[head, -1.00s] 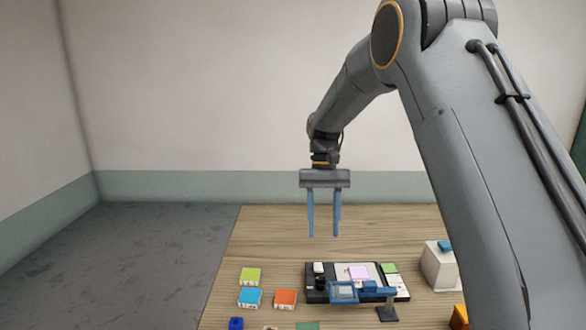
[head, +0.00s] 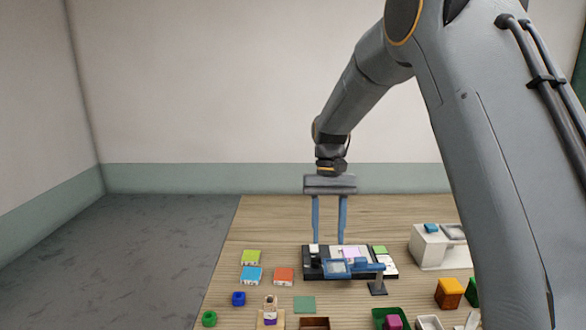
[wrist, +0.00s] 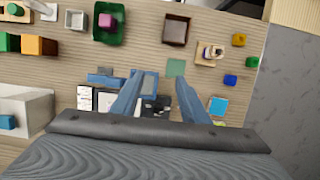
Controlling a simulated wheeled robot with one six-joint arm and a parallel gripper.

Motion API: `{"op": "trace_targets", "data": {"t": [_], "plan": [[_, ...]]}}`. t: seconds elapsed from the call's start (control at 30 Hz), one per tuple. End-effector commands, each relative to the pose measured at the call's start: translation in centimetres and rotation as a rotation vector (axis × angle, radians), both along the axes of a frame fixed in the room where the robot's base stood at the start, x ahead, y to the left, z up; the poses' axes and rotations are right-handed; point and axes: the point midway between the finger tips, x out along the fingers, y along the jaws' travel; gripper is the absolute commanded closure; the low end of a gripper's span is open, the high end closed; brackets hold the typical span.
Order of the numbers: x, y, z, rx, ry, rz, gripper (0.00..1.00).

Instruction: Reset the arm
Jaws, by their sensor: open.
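My gripper (head: 329,238) hangs from my arm with its two blue fingers pointing down, parted and empty. In the head view it is above the wooden table (head: 400,208), over the far side of a black-framed board (head: 306,271). In the wrist view my gripper (wrist: 158,82) shows its fingers spread with nothing between them, and part of the board is hidden behind them.
A blue-grey device on a stand (head: 377,288) rises before the board. A white box (head: 430,255) is to the right. Green, blue and orange blocks (head: 283,276) lie to the left. Trays, an orange cube (head: 449,292) and small items fill the front. The far table edge is clear.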

Motion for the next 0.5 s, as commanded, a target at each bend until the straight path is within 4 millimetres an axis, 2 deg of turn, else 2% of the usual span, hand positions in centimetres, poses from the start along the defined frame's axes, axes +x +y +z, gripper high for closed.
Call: {"op": "trace_targets", "data": {"t": [0.27, 0.37, 0.5], "plan": [[-3.3, -2.9, -2.9, 0.004, -0.067, -0.009, 0.59], [-5.3, -4.4, -4.4, 0.005, -0.105, -0.011, 0.59], [-9.6, -6.8, -7.6, 0.005, -0.176, -0.012, 0.59]]}}
